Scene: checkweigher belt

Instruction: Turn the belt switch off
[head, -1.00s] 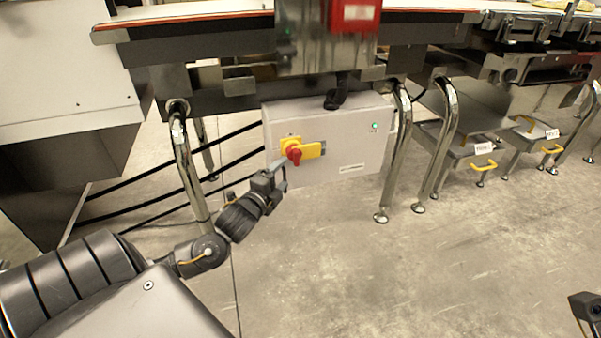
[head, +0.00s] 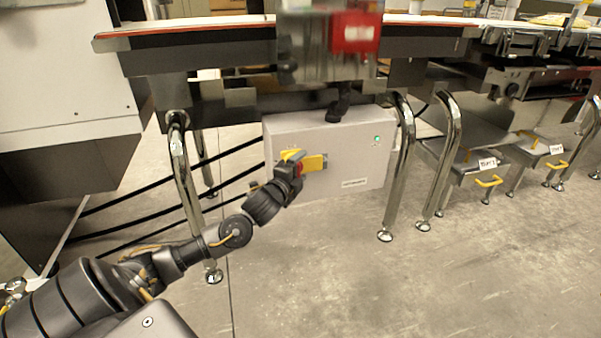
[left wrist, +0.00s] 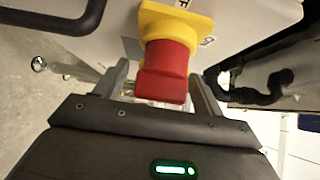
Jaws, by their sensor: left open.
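The belt switch is a red rotary knob (left wrist: 166,70) on a yellow plate (head: 315,163), on the front of a light grey control box (head: 355,150) under the conveyor. In the head view my left gripper (head: 293,163) is at the switch and hides most of the red knob. In the left wrist view my left gripper (left wrist: 160,88) is open, with one finger on each side of the knob. I cannot tell whether either finger touches it. The yellow plate (left wrist: 175,25) shows behind the knob. My right gripper is out of view.
A green lamp (head: 377,140) is lit on the box's upper right. Shiny steel legs (head: 404,165) stand on both sides of the box. A red unit (head: 354,32) hangs above it. Drawers with yellow handles (head: 489,181) are at the right. The floor in front is clear.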

